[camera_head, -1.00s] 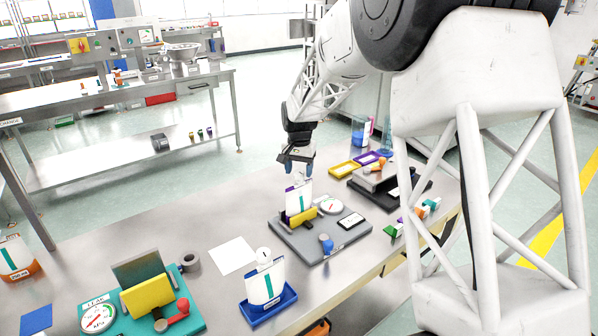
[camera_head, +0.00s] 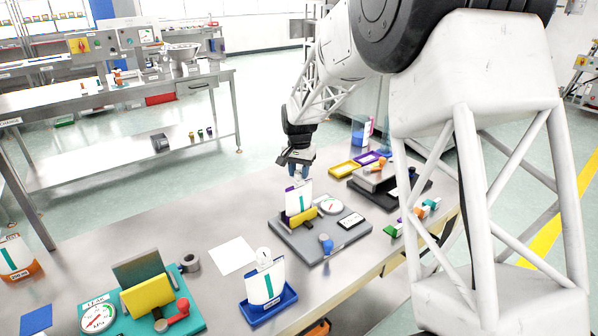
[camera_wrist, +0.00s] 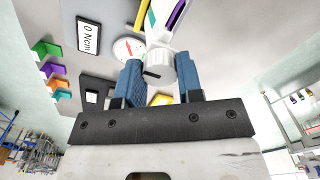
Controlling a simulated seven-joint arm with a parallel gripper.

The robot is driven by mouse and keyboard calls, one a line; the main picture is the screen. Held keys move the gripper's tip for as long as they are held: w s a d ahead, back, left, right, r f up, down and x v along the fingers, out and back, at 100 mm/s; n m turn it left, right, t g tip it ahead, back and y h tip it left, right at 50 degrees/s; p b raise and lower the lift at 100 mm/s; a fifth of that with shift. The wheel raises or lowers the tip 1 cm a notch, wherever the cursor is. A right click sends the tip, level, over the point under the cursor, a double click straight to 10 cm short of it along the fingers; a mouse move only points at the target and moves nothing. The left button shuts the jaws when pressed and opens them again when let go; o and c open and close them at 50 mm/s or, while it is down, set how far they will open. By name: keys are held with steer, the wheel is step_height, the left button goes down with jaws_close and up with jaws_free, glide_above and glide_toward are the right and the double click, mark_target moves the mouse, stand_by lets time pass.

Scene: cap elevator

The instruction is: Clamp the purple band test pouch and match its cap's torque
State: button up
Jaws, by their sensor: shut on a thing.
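The purple band test pouch (camera_head: 298,198) stands upright in the yellow clamp (camera_head: 303,216) on a grey torque station (camera_head: 340,238). It is white with a teal stripe, and purple shows at its edge. My gripper (camera_head: 299,172) is directly above it. In the wrist view my gripper (camera_wrist: 160,82) has its blue fingers shut on the white ribbed cap (camera_wrist: 160,66), which has a dark mark on its side. The station carries a round dial (camera_head: 331,206), a blue knob (camera_head: 326,243) and a display (camera_head: 351,220); in the wrist view the display (camera_wrist: 88,36) reads 0 Ncm.
Another white pouch (camera_head: 266,284) stands in a blue tray (camera_head: 270,307) in front. A teal station (camera_head: 188,322) with a yellow clamp and gauge is at left. Behind are a black station (camera_head: 385,196) and yellow and purple trays. A white sheet (camera_head: 232,254) lies flat on the table.

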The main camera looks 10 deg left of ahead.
mark_target(299, 172)
steer(key=shift+m, duration=0.7)
steer(key=o, duration=0.9)
steer(key=shift+o, duration=0.2)
steer(key=shift+r, duration=3.9)
